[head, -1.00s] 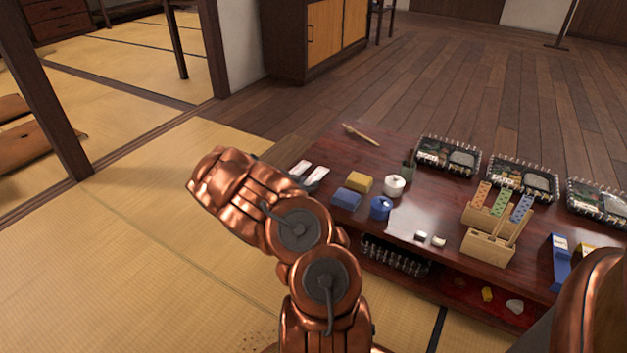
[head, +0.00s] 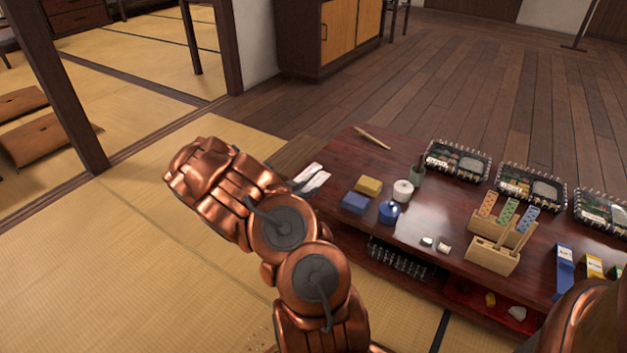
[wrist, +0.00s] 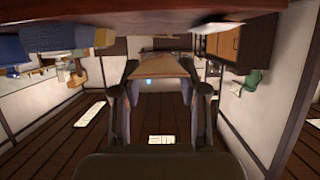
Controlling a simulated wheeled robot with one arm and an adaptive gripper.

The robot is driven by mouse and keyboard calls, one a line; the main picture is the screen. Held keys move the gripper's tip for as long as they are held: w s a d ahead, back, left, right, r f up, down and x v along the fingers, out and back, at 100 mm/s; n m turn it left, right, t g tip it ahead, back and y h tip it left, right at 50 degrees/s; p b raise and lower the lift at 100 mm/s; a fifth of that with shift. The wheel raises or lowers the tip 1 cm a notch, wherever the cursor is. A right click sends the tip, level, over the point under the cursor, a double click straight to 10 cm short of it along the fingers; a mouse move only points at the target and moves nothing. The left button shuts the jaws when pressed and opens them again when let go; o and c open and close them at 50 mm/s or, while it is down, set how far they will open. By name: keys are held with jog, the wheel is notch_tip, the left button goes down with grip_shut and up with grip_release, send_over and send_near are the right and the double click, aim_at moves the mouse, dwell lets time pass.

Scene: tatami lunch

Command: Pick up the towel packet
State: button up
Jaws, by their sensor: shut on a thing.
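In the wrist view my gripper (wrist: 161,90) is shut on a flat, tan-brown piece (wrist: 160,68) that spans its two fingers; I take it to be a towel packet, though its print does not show. In the head view my copper arm reaches left beside the near-left end of the low table, and its own links hide the gripper. White slim packets (head: 312,180) lie at that table end, close to the arm; I cannot tell from this view whether one of them is the held one.
The dark low table (head: 400,225) bears a yellow box (head: 368,186), a blue box (head: 355,202), a blue pot (head: 389,212), a white pot (head: 403,191) and a wooden holder (head: 493,256). Trays (head: 457,160) stand along its far edge. Tatami (head: 130,250) left of the table is clear.

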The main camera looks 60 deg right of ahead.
jog(key=a+p, duration=0.2)
jog(key=a, duration=0.6)
jog(key=shift+s+a+r, duration=0.35)
jog(key=shift+s+r, duration=0.05)
jog(key=shift+s, duration=0.05)
